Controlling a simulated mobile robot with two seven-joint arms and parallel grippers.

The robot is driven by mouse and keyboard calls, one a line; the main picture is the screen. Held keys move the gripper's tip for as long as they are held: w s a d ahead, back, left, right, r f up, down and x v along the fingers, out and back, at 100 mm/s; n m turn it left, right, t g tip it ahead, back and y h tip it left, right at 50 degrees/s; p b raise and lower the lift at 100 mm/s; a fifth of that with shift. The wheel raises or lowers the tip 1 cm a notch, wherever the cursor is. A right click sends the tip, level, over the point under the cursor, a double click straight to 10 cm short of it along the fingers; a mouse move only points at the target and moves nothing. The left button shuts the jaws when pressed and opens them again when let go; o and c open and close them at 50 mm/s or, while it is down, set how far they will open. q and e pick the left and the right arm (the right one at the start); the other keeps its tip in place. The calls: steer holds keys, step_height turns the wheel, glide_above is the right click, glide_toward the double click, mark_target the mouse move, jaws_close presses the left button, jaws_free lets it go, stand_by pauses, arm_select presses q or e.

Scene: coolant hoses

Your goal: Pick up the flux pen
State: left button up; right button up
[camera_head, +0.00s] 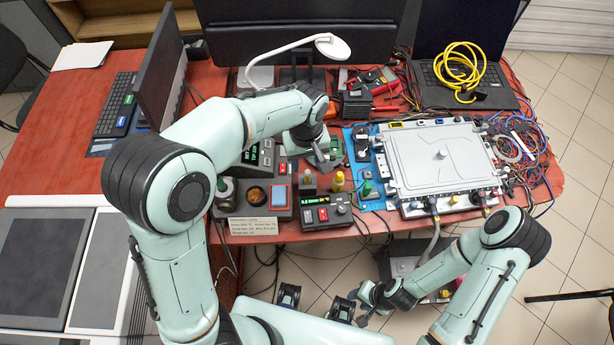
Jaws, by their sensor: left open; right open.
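I cannot tell for certain which item is the flux pen. A small yellow bottle (338,181) stands upright near the table's front edge, and a small green-topped item (367,187) is just right of it on the blue mat. A thin white stick (523,144) lies among cables at the right. My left gripper (322,160) is above the table just behind the yellow bottle, open, with nothing visibly held. My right gripper (366,306) is open and low in front of the table, away from these items.
A large silver-grey enclosure (440,155) covers the right middle of the table. A soldering station (328,212) and several small boxes crowd the front edge. A white lamp (333,46) arches over the back. A yellow cable coil (459,68) lies on a laptop (505,97).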

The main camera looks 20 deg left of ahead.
mark_target(308, 171)
arm_select(q)
steer(key=f, duration=0.5)
steer(key=w+f, duration=0.1)
steer(key=f, duration=0.2)
steer(key=shift+s, duration=0.1)
jaws_close()
